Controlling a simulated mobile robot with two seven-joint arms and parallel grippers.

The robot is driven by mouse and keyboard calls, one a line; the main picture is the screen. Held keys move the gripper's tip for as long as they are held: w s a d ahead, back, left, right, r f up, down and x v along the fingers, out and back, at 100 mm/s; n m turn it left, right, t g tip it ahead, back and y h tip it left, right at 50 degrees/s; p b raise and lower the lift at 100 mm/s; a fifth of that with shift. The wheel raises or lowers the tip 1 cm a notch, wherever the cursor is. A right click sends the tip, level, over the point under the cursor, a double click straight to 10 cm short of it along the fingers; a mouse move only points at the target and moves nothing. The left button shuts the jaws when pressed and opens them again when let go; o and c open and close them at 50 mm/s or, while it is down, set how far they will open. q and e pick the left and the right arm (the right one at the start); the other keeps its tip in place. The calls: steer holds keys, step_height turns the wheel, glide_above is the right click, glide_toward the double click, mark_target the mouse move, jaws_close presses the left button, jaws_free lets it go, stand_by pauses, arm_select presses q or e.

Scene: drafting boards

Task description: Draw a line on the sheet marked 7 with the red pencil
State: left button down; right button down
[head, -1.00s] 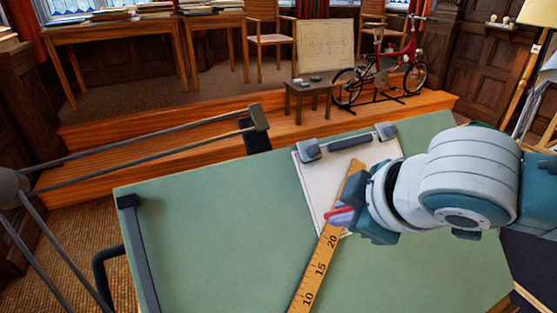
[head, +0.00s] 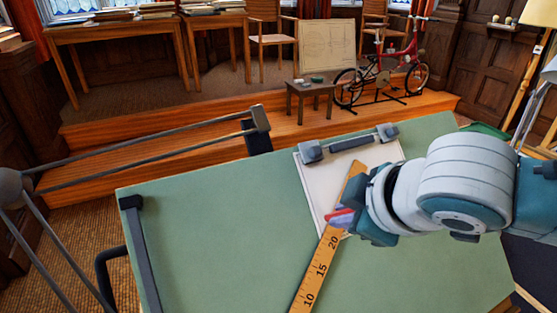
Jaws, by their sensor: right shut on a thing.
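A white sheet (head: 318,182) lies on the green drafting board (head: 230,240), held at its top edge by clips. Any number on it cannot be read. My right gripper (head: 343,217) reaches in from the right over the sheet's lower part and is shut. A short red piece, seemingly the red pencil (head: 338,212), shows at its fingertips. Most of the pencil and its tip are hidden, so I cannot tell whether it touches the sheet. No drawn line is visible. My left gripper is out of view.
A wooden ruler (head: 318,270) lies slanted across the board and sheet, its upper end close to my right gripper. A dark bar (head: 139,250) runs along the board's left edge. Metal rods (head: 150,154) reach in from the left. The board's left part is clear.

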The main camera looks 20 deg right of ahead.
steer(key=shift+w+f, duration=0.2)
stand_by(0.4)
steer(key=shift+w+d+r, duration=0.1)
steer(key=shift+r, duration=0.05)
steer(key=shift+w+d+r, duration=0.1)
steer(key=shift+w+d, duration=0.05)
steer(key=shift+d, duration=0.05)
steer(key=shift+w+d+r+p, duration=0.1)
steer(key=shift+d+p, duration=0.05)
steer(key=shift+p, duration=0.25)
stand_by(0.3)
steer(key=shift+w+d+r, duration=0.1)
steer(key=shift+w+d, duration=0.1)
steer(key=shift+d+r, duration=0.1)
stand_by(0.4)
steer(key=shift+w+d+r+p, duration=0.25)
steer(key=shift+w+p, duration=0.05)
steer(key=shift+p, duration=0.2)
steer(key=shift+w+d+r, duration=0.1)
steer(key=shift+d, duration=0.05)
